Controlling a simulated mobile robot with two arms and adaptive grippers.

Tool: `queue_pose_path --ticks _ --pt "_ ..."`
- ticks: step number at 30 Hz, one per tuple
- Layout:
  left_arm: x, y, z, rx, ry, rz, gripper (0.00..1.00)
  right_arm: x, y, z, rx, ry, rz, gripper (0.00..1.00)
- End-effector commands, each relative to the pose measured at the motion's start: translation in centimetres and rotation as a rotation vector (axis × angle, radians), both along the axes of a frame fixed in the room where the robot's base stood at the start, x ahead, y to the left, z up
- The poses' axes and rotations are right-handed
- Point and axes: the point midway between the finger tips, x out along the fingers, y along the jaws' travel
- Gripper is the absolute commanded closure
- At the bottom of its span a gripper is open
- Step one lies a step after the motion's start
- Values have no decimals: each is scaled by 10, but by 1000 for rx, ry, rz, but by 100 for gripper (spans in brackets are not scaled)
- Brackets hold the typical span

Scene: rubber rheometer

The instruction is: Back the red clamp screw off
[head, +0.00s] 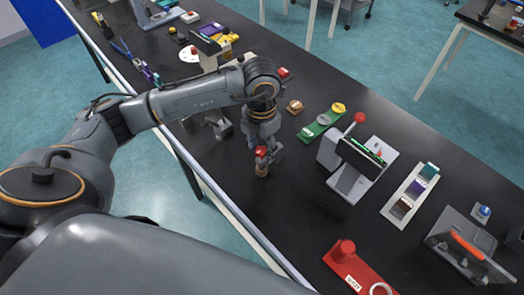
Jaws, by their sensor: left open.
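My left gripper (268,153) points down over the black bench near its front edge. Its fingers are open beside a small upright object with a red top and a brown lower part (262,161). The fingers partly hide this object, and I cannot tell whether they touch it. A red fixture (362,268) with a round red knob (344,248), a white label and a pale ring stands at the bottom of the view. I cannot tell for certain which red part is the clamp screw. My right gripper is not in view.
A grey instrument (350,165) with a red-ball lever stands right of the gripper. Near it are a green strip (321,124), a white rack of coloured blocks (409,196) and a grey device with an orange handle (467,252). Bare bench lies between gripper and red fixture.

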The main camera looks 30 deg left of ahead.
Motion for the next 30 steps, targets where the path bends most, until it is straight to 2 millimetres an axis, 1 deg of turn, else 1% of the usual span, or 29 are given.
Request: queue_pose_path --ticks 1,3,5,6,8,9,10,11,14,16,21,24,30 --pt "0 0 1 0 0 0 49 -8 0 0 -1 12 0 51" --pt "0 0 1 0 0 0 49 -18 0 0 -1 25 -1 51" --pt "0 0 1 0 0 0 61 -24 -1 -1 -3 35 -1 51" --pt "0 0 1 0 0 0 69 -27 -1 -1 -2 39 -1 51" --pt "0 0 1 0 0 0 81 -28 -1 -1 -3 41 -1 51" --pt "0 0 1 0 0 0 90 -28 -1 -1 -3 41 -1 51" --pt "0 0 1 0 0 0 96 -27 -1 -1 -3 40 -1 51" --pt "0 0 1 0 0 0 100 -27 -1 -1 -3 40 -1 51" --pt "0 0 1 0 0 9 100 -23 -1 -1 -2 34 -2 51" --pt "0 0 1 0 1 57 100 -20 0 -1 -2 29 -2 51" --pt "0 0 1 1 1 281 100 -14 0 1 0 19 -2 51" --pt "0 0 1 1 1 372 100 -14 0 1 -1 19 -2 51" --pt "0 0 1 1 1 404 100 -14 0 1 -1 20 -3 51"
